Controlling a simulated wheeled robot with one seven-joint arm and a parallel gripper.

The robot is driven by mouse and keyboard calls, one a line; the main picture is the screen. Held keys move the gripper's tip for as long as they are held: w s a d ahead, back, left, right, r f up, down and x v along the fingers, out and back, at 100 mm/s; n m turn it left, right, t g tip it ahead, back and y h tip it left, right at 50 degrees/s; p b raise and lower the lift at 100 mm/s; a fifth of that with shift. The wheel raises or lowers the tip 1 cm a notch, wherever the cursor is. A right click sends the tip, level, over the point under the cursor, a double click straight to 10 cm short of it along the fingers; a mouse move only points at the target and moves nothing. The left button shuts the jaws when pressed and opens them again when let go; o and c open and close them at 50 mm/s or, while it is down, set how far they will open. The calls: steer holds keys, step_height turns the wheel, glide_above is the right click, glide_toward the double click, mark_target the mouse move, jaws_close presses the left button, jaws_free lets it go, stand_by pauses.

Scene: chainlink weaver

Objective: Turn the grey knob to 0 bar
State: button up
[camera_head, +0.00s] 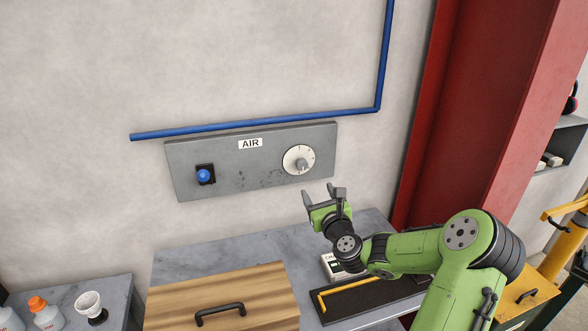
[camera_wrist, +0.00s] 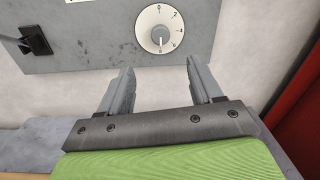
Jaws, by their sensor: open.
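The grey knob (camera_head: 302,163) sits at the middle of a round white dial (camera_head: 290,157) on a grey wall panel (camera_head: 225,187) marked AIR. In the wrist view the knob (camera_wrist: 159,40) is near the top, and the dial (camera_wrist: 146,21) shows 0 at its top with other numbers around it. The knob's pointer appears to point down, away from the 0. My gripper (camera_head: 323,194) is open and empty, just below and in front of the dial. In the wrist view its two fingers (camera_wrist: 160,85) stand apart below the dial, not touching the knob.
A blue knob or lever (camera_head: 204,175) is on the panel's left. A blue pipe (camera_head: 250,123) runs above the panel. Below are a grey bench (camera_head: 190,257), a wooden lid with a black handle (camera_head: 220,290) and a black tray (camera_head: 375,297). A red column (camera_head: 470,110) stands right.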

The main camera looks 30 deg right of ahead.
mark_target(303, 166)
steer(key=p+x, duration=0.2)
steer(key=x, duration=1.2)
steer(key=c, duration=1.1)
steer(key=shift+o, duration=0.2)
